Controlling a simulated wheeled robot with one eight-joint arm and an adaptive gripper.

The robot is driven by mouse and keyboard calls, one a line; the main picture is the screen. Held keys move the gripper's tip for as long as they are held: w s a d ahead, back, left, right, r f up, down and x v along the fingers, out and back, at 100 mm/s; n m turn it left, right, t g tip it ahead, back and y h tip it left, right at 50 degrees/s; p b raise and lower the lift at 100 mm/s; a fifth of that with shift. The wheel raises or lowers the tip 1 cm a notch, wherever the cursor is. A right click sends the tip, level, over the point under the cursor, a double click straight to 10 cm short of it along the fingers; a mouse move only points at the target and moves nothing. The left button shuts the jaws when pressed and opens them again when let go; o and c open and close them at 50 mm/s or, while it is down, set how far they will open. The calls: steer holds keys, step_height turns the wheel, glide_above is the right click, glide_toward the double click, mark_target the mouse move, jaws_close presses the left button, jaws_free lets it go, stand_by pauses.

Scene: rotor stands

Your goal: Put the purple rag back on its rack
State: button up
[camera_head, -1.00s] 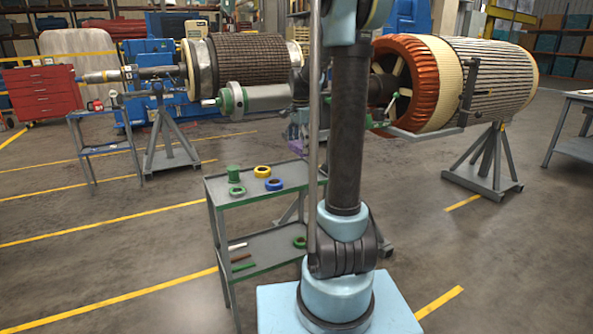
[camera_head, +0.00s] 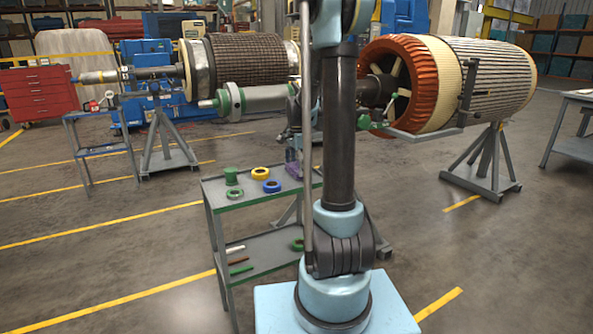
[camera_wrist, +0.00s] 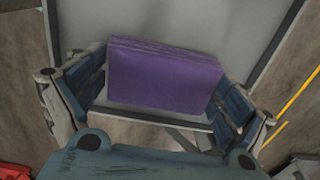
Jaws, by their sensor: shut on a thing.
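The purple rag (camera_wrist: 165,80) is a folded, box-like bundle between the two blue-padded fingers of my gripper (camera_wrist: 158,92) in the wrist view. My gripper is shut on it. In the head view the rag (camera_head: 292,165) is a small purple patch at the back right of the grey two-shelf cart (camera_head: 225,200), partly hidden by my arm. The wrist view shows a grey flat surface (camera_wrist: 170,22) behind the rag. I cannot tell whether the rag touches it. No rack for the rag can be clearly told apart.
A green cup (camera_head: 231,176), a green ring (camera_head: 235,193), a yellow ring (camera_head: 261,173) and a blue ring (camera_head: 272,186) occupy the cart's top shelf. Behind are a large rotor (camera_head: 240,60) and an orange-ended stator (camera_head: 410,85) on stands.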

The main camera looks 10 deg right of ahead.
mark_target(297, 167)
steer(key=shift+f, duration=0.25)
steer(key=o, duration=0.7)
steer(key=shift+s, duration=0.1)
step_height(297, 167, up, 11)
steer(key=s+r+n, duration=0.1)
steer(key=s+n, duration=0.3)
steer(key=s, duration=0.7)
steer(key=s+f+n, duration=0.3)
steer(key=s+f, duration=0.1)
steer(key=s, duration=0.4)
steer(key=s+f+n+t, duration=0.1)
steer(key=s+f+n, duration=0.3)
steer(key=s, duration=0.3)
steer(key=s+f+n+t, duration=0.1)
steer(key=s+f+n, duration=0.2)
steer(key=s+f, duration=0.2)
steer(key=shift+s+n, duration=0.3)
steer(key=shift+s, duration=1.55)
